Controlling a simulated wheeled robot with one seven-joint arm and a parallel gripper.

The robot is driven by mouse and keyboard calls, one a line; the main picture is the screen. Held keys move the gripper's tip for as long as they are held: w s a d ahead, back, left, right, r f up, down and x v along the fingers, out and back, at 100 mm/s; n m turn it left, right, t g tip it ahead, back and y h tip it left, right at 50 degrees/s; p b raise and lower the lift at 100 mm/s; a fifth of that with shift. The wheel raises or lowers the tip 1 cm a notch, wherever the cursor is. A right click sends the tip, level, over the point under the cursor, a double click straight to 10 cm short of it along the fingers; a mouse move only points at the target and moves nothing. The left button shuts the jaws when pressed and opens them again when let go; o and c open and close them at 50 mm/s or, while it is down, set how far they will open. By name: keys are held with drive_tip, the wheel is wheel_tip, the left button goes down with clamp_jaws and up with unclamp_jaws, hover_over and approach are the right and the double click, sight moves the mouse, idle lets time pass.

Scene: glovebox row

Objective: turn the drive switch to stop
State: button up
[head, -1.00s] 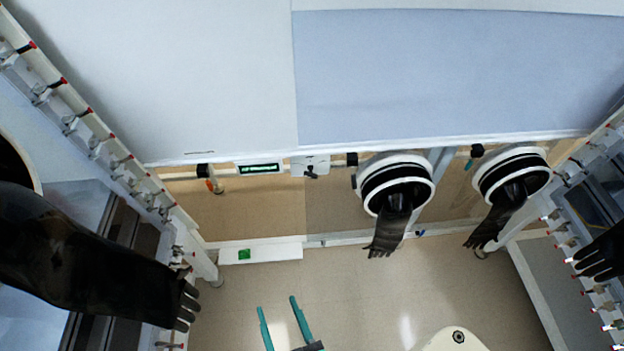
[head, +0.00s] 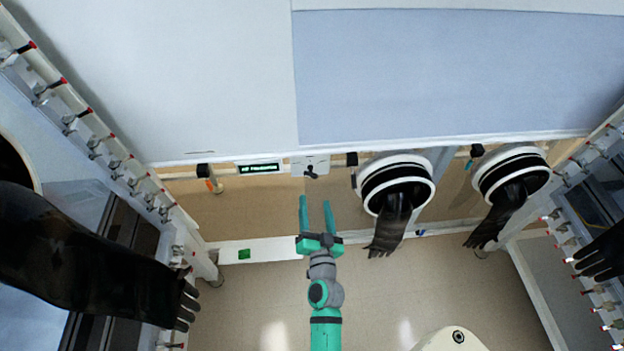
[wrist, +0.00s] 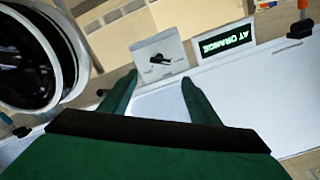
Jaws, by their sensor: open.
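The drive switch is a small black knob (head: 311,171) on a pale plate (head: 300,164) at the front edge of the glovebox in the head view. In the wrist view the knob (wrist: 159,59) sits on its white plate (wrist: 172,70), past the fingertips, with small markings too blurred to read. My gripper (head: 316,200) is open and empty, with its green fingers pointing at the switch and a gap between them and the knob. The gripper (wrist: 160,82) also shows in the wrist view with the knob between the lines of its fingers.
A lit green display (head: 259,168) is left of the switch. An orange-tipped valve (head: 213,184) is farther left. A glove port (head: 397,182) with a hanging black glove (head: 388,228) is close on the right. The floor in front is open.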

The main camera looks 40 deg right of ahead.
sight(311, 176)
drive_tip(key=x, duration=1)
drive_tip(key=shift+w+d, duration=0.1)
drive_tip(key=shift+d, duration=0.1)
drive_tip(key=shift+c, duration=0.7)
drive_tip(key=shift+w+a, duration=0.1)
drive_tip(key=c, duration=0.9)
